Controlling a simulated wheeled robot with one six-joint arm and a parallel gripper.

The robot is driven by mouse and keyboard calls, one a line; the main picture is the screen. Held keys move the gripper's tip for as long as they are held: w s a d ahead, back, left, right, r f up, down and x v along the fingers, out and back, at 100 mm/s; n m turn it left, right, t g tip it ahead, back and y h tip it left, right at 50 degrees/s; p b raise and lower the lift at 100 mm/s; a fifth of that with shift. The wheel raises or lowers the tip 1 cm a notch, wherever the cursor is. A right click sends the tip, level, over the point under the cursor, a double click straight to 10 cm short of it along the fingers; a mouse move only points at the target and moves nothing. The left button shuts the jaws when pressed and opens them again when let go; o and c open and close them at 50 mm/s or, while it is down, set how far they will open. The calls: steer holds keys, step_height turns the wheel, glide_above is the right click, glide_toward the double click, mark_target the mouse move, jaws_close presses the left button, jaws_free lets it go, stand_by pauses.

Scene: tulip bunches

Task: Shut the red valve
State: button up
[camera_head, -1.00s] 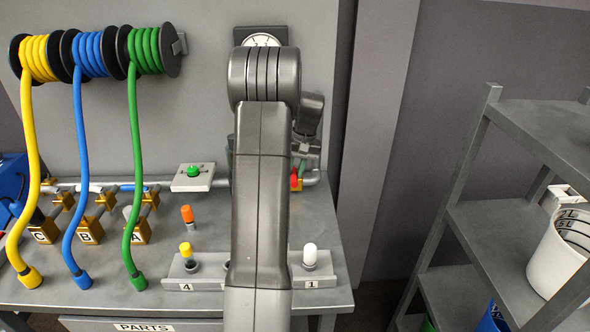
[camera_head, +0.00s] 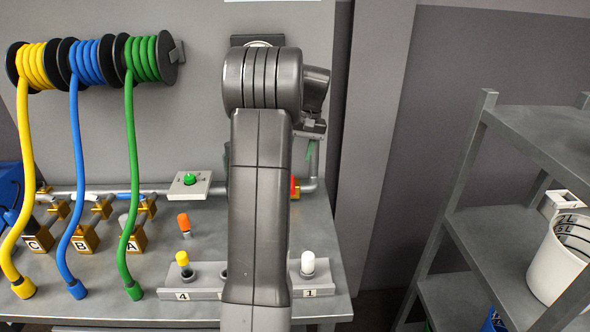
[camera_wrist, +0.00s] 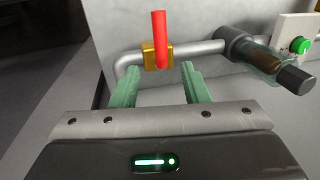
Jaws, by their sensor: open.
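The red valve (camera_wrist: 159,40) shows in the wrist view as a red lever standing nearly upright on a brass body (camera_wrist: 150,58), across a grey pipe (camera_wrist: 192,50). In the head view only a small red part of the valve (camera_head: 293,187) shows beside my arm, which hides the rest. My gripper (camera_wrist: 161,72) is open, its two green fingers apart and nothing between them. In the wrist view the valve stands just beyond the fingertips, roughly centred on the gap, and does not appear to be touched. In the head view my gripper is mostly hidden behind my arm.
In the wrist view, a dark-capped cylinder (camera_wrist: 268,62) sits on the pipe to the right, near a green button (camera_wrist: 300,45). In the head view, hoses, brass valves and a plug rack (camera_head: 205,294) occupy the bench. A shelf (camera_head: 475,235) stands right.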

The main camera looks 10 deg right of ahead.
steer(key=r, duration=0.3)
steer(key=d+r, duration=0.1)
steer(key=shift+s+r, duration=0.1)
steer(key=shift+r, duration=0.3)
steer(key=shift+a+f, duration=0.1)
steer(key=a+f, duration=0.1)
steer(key=f, duration=0.8)
steer(key=a+f, duration=0.1)
steer(key=f, duration=0.3)
steer(key=shift+w+a+f+p, duration=0.15)
steer(key=shift+w+a+p, duration=0.15)
steer(key=shift+p, duration=0.1)
steer(key=shift+f, duration=0.1)
step_height(320, 180, up, 13)
steer(key=d, duration=0.3)
steer(key=a+f, duration=0.1)
steer(key=f, duration=0.3)
steer(key=a+f, duration=0.1)
steer(key=f, duration=0.3)
steer(key=a+f, duration=0.1)
steer(key=f, duration=0.4)
steer(key=shift+s+a+f, duration=0.1)
steer(key=shift+a+m+b, duration=0.35)
steer(key=shift+m+b, duration=0.05)
steer(key=shift+m, duration=0.8)
